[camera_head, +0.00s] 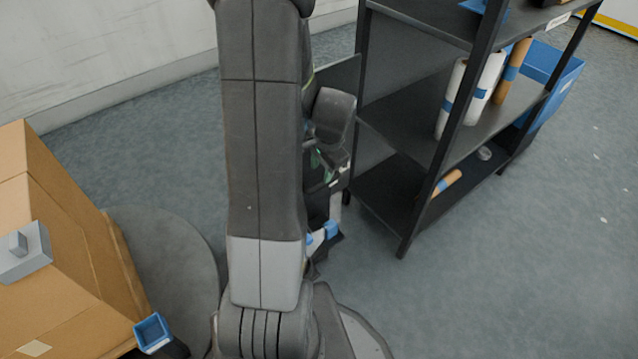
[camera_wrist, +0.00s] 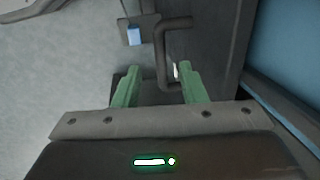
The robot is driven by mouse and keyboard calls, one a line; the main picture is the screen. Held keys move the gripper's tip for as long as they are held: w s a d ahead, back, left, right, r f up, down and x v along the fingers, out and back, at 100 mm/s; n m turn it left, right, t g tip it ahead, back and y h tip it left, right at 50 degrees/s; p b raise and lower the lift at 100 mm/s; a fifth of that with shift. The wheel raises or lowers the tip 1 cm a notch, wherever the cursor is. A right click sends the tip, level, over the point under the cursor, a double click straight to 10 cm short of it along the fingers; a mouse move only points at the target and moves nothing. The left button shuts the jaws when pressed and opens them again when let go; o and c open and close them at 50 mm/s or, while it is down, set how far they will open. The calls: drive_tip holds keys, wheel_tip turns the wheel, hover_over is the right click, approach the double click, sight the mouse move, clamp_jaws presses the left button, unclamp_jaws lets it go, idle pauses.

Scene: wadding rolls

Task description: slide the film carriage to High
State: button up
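My gripper (camera_wrist: 157,80) has two green fingers, spread apart with a clear gap. A dark loop handle (camera_wrist: 161,52), which seems to belong to the film carriage, stands ahead of it. Its long bar lies in line with the gap, nearer the right finger; I cannot tell whether they touch. The handle joins a dark upright panel (camera_wrist: 215,45). A small bracket with a pale blue block (camera_wrist: 134,35) sits left of the handle. In the head view my arm hides most of this, and only a bit of green finger (camera_head: 318,158) shows. No High mark is readable.
A dark shelf rack (camera_head: 400,130) with wrapped rolls (camera_head: 484,78) stands at the right, a blue bin (camera_head: 560,72) behind it. Cardboard boxes (camera_head: 75,230) stand at the left by a grey round plate (camera_head: 175,265). Floor is free at the lower right.

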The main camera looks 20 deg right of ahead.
sight(318, 186)
drive_tip(key=f, duration=0.2)
drive_tip(key=w+f+b, duration=0.1)
drive_tip(key=f, duration=0.2)
drive_tip(key=f+b, duration=0.1)
drive_tip(key=f, duration=0.1)
drive_tip(key=shift+w+a+f, duration=0.15)
drive_tip(key=shift+a, duration=0.1)
clamp_jaws()
